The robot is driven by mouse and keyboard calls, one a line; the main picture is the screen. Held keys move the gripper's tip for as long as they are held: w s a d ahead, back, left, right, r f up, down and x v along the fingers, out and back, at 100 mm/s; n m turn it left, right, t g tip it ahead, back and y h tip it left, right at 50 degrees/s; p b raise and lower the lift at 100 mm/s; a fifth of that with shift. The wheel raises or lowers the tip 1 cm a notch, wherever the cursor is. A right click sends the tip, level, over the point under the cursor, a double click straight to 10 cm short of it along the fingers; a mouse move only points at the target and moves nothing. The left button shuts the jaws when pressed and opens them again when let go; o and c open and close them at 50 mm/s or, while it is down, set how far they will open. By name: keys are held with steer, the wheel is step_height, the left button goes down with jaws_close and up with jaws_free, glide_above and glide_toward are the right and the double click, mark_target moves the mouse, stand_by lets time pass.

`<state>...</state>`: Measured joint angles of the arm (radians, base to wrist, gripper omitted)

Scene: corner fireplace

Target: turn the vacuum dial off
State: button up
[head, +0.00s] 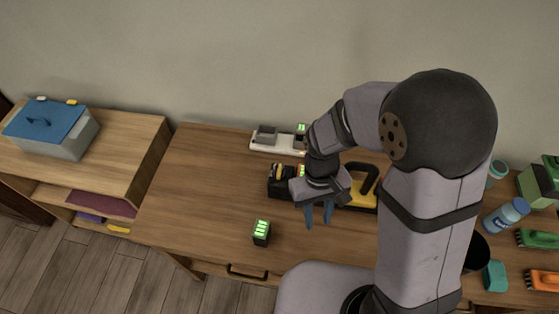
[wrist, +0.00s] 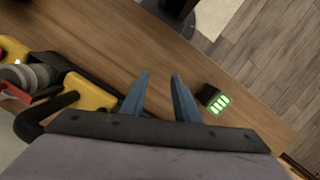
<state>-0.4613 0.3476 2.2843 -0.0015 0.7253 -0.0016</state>
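A yellow and black hand vacuum (head: 362,196) lies on the wooden table, partly hidden behind my gripper and arm in the head view. In the wrist view its yellow body (wrist: 90,92), grey round end and black handle show at the left edge. I cannot make out its dial clearly in either view. My gripper (head: 318,219), with two blue fingers, points down in front of the vacuum. Its fingertips (wrist: 161,74) are apart with nothing between them, over bare table.
A black battery block with green bars (head: 261,233) stands on the table left of my gripper. A white charger-like base (head: 270,149) is at the back. A blue-lidded box (head: 62,146) sits on the left cabinet. Bottle (head: 506,216) and brushes are at right. The table's left part is clear.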

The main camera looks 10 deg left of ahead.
steer(key=t, duration=0.1)
glide_above(279, 171)
steer(key=s+d, duration=0.3)
steer(key=s, duration=0.2)
steer(key=w+a+r+m, duration=0.1)
steer(key=w, duration=0.1)
steer(key=w+a+r+m+t, duration=0.1)
steer(key=w+a+r+m+y, duration=0.1)
steer(key=w+r, duration=0.1)
steer(key=shift+w+a+m, duration=0.15)
steer(key=shift+w+m, duration=0.15)
steer(key=shift+w, duration=0.05)
steer(key=shift+s+m, duration=0.25)
steer(key=shift+m, duration=0.15)
steer(key=shift+d+m, duration=0.2)
steer(key=shift+m, duration=0.3)
steer(key=shift+f, duration=0.1)
steer(key=shift+f+p, duration=1.4)
steer(key=shift+f, duration=2.2)
steer(key=shift+c, duration=0.7)
jaws_close()
